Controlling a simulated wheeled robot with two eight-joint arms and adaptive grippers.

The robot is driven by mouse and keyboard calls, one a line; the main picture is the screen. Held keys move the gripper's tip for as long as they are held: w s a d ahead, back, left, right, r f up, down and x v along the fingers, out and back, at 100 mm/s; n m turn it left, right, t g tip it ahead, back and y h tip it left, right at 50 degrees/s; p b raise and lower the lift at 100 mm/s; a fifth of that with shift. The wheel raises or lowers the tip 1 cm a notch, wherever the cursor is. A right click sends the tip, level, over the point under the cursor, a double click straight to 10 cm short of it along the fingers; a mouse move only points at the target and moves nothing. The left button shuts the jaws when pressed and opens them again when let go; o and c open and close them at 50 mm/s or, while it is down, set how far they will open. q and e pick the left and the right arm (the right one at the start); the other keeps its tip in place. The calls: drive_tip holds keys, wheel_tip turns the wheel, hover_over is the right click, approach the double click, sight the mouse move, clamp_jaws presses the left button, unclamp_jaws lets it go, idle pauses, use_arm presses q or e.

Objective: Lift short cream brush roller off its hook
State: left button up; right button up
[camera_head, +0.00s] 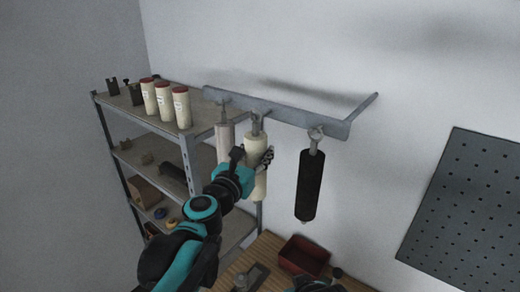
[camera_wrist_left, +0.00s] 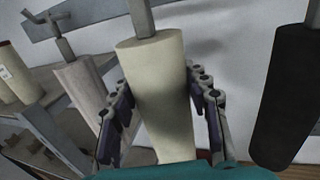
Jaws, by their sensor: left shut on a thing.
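A cream roller (camera_head: 256,153) hangs upright from the rail (camera_head: 280,115), its stem reaching up to the rail. My left gripper (camera_head: 254,165) is shut on the cream roller, with one finger on each side of its body. In the left wrist view the cream roller (camera_wrist_left: 160,95) stands between the two fingers (camera_wrist_left: 160,110). Its lower end is hidden there by my gripper. The hook contact is too small to make out. A paler beige roller (camera_head: 223,135) hangs just to the left, partly hidden by my arm. A black roller (camera_head: 310,185) hangs to the right.
A metal shelf rack (camera_head: 190,155) stands at left with several red-capped containers (camera_head: 164,101) on top. Below are a wooden bench (camera_head: 268,250) and a red-brown tray (camera_head: 303,257). A pegboard (camera_head: 470,205) is on the right wall. Wall space between black roller and pegboard is free.

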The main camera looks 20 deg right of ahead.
sight(247, 156)
use_arm(q)
drive_tip(key=shift+s+a+r+p, duration=0.1)
drive_tip(key=shift+s+a+p, duration=0.15)
drive_tip(key=shift+s+a, duration=0.6)
drive_tip(key=shift+s+a+p, duration=0.2)
drive_tip(key=shift+s+a, duration=0.45)
drive_tip(key=shift+a, duration=0.4)
drive_tip(key=shift+w, duration=0.1)
